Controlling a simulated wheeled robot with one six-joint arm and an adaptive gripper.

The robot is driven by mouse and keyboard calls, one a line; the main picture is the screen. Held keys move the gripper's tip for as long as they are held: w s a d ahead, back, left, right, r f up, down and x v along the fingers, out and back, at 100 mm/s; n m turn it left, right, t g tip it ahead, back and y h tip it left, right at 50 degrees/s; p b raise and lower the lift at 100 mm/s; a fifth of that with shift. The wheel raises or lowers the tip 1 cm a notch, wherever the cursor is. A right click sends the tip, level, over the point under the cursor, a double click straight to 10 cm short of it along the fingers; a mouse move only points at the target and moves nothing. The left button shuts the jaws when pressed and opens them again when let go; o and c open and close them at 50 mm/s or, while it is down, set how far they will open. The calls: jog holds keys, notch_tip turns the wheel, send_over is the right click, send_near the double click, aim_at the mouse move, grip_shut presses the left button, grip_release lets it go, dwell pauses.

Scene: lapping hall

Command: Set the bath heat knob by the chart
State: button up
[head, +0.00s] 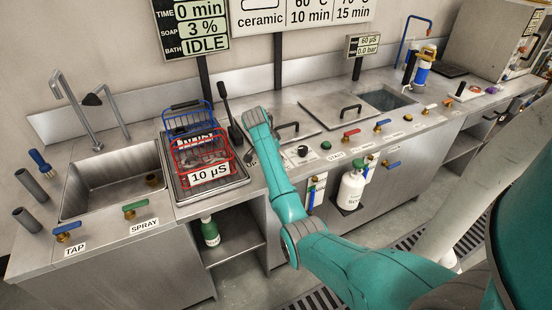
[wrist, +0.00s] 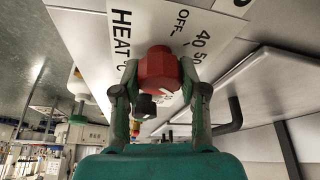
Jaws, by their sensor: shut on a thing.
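The red heat knob (wrist: 158,68) sits between the two fingers of my gripper (wrist: 159,82) in the wrist view, and the fingers are shut on it. A white panel beside it reads HEAT °C (wrist: 122,35), with OFF, 40 and 50 showing; the rest of the scale is cut off or covered. I cannot tell the knob's setting. In the head view my teal arm hides the knob. The chart (head: 318,14) on the wall shows ceramic, 60 °C 10 min and a partly cut-off column with 15 min; its top is out of view.
A display (head: 203,25) reads time 0 min, soap 3 %, bath IDLE. A black knob (head: 302,151) is on the counter right of my arm. A red basket (head: 205,155) tagged 10 µS and a blue basket (head: 188,117) stand left. A lid (head: 345,104) lies behind.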

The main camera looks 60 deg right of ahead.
jog(key=o, duration=1.1)
jog(key=shift+o, duration=0.2)
jog(key=shift+r, duration=0.1)
jog(key=s+v, duration=0.1)
jog(key=v, duration=0.6)
jog(key=shift+w+r, duration=0.2)
jog(key=shift+w, duration=0.35)
jog(key=shift+a, duration=0.1)
